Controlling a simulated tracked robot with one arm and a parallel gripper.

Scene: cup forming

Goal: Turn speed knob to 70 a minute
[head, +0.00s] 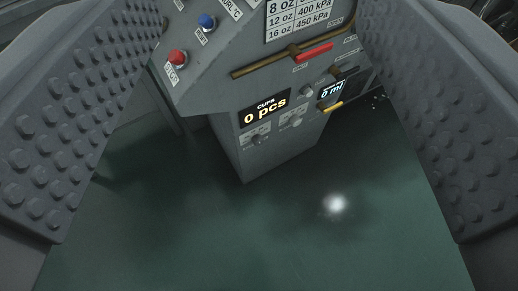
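My gripper (262,40) is open. Its two studded pads stand wide apart at the left and right of the view, with nothing between them but the view of a grey control console (225,90). I cannot tell which control is the speed knob. Small controls sit on the console front: a round knob (307,90) near the displays and a small dark control (257,140) below the counter. Their labels are too small to read, and no speed setting of 70 can be made out. The console's upper part is cut off by the top edge.
A red button (176,57) and a blue button (206,21) sit at upper left. One display (265,110) reads 0 pcs, another (331,91) 0 ml. The dark green floor (270,230) is clear.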

